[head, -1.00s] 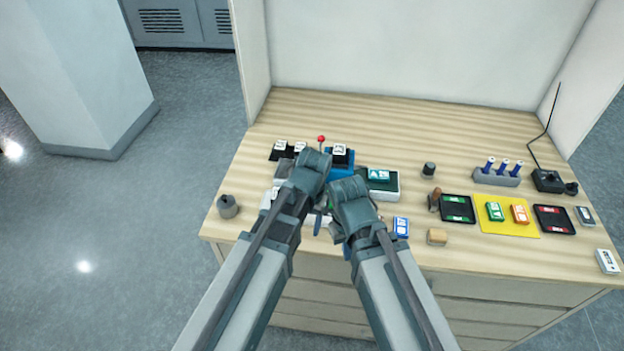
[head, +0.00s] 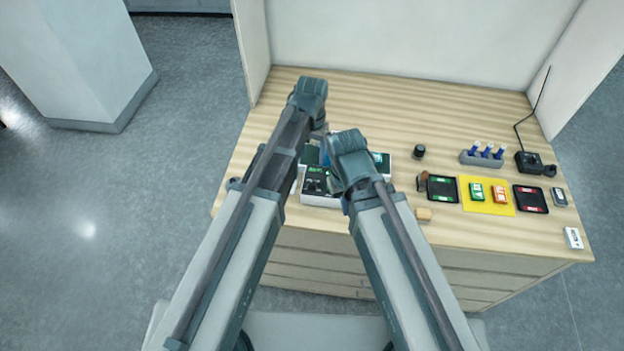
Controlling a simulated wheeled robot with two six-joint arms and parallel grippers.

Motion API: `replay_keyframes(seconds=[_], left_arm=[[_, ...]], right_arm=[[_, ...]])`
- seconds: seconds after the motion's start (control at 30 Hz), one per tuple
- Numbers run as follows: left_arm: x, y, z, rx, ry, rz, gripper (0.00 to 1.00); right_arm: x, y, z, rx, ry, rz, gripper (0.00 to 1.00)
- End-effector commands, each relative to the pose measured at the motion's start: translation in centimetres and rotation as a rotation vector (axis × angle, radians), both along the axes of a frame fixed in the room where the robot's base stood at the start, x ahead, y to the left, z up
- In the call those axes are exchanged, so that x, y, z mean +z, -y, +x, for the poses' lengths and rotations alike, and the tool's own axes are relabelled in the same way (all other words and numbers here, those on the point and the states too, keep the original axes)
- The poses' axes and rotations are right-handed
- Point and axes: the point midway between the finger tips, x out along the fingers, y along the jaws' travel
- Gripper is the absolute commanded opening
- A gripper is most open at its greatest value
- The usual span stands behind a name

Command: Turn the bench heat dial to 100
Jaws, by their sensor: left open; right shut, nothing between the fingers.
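A white unit with a black control panel (head: 316,184) and a small green display sits at the front of the bench, between my two arms. It is partly hidden, and I cannot make out a dial or its setting on it. My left gripper (head: 320,130) is open, above and behind the unit, with its fingers mostly hidden by my arm. My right gripper (head: 337,178) is shut and empty at the unit's right side. Its fingertips are mostly hidden, and I cannot tell whether it touches the unit.
A black knob-like piece (head: 419,151) stands right of the arms. Farther right are a green-marked tray (head: 443,198), a yellow mat (head: 488,209) with two blocks, a red-marked tray (head: 531,211) and a rack (head: 482,159) of blue-topped items.

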Motion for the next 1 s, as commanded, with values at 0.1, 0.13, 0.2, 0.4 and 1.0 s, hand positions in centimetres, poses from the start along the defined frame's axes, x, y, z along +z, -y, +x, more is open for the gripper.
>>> replay_keyframes(seconds=[0.1,0.13,0.2,0.4,1.0], left_arm=[[-1.3,0.0,0.0,0.000,0.000,0.000,0.64],[-1.6,0.0,0.0,0.000,0.000,0.000,0.64],[-2.4,0.0,0.0,0.000,0.000,0.000,0.64],[-5.2,0.0,0.0,0.000,0.000,0.000,0.64],[-13.0,0.0,0.0,0.000,0.000,0.000,0.64]], right_arm=[[-1.3,0.0,0.0,-0.001,0.001,0.000,0.00],[-1.6,0.0,0.0,-0.001,0.001,0.000,0.00],[-2.4,0.0,0.0,-0.001,0.001,0.000,0.00],[-5.2,0.0,0.0,0.003,0.001,-0.001,0.00],[-13.0,0.0,0.0,0.013,0.000,-0.002,0.00]])
